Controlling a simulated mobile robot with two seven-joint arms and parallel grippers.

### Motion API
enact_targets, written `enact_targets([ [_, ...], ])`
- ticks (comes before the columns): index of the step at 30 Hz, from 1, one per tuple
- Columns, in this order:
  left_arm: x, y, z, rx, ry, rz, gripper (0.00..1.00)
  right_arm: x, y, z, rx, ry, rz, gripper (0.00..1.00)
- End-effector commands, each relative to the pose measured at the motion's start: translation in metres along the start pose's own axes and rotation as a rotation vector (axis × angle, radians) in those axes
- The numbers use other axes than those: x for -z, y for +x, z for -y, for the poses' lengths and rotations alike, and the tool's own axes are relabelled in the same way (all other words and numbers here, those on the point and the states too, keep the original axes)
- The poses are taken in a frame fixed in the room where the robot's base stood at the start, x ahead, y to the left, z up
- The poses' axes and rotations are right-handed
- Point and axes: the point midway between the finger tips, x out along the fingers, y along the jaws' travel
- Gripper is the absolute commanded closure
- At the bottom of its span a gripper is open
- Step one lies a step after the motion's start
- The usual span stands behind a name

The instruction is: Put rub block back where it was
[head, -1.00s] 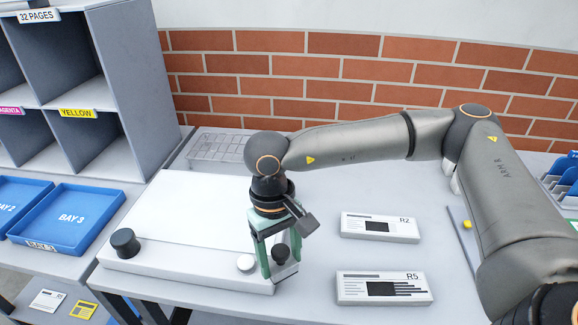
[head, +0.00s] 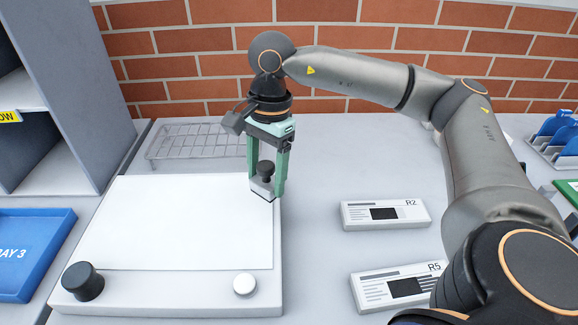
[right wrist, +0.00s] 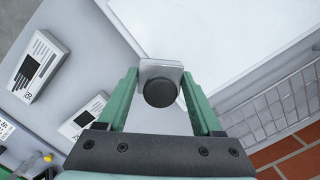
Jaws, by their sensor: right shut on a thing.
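The rub block (head: 262,187) is a small pale grey block with a black round knob on top. My right gripper (head: 267,192) has green fingers pointing down and is shut on it. In the head view it appears over the right edge of the white board (head: 170,225); I cannot tell whether it touches the board. In the right wrist view the block (right wrist: 161,70) sits between the fingertips (right wrist: 161,85), its knob towards the camera and the white board beyond. My left gripper is not in view.
A black knob (head: 83,281) and a white round button (head: 244,284) are on the board's front strip. A wire rack (head: 185,142) lies behind it. Plates R2 (head: 384,214) and R5 (head: 400,287) lie to the right. A blue tray (head: 35,250) is at the left.

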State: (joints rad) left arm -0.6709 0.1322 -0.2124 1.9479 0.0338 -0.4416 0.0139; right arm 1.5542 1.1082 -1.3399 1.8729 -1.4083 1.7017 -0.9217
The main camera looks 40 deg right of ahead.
Motion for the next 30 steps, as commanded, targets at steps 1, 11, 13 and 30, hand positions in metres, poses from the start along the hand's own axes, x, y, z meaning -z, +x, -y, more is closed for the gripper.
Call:
enact_targets([
  [1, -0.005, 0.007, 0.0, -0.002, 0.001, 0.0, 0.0, 0.01, 0.0, -0.001, 0.019, 0.116, 0.001, 1.0],
  [11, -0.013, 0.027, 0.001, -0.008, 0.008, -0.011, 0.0, 0.064, -0.024, -0.015, 0.12, 0.897, 0.001, 1.0],
  [13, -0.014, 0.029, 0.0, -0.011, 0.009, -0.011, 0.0, 0.072, -0.028, -0.018, 0.136, 1.014, 0.002, 1.0],
  [30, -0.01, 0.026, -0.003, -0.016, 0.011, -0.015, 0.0, 0.128, -0.013, 0.03, 0.158, 1.227, 0.001, 1.0],
])
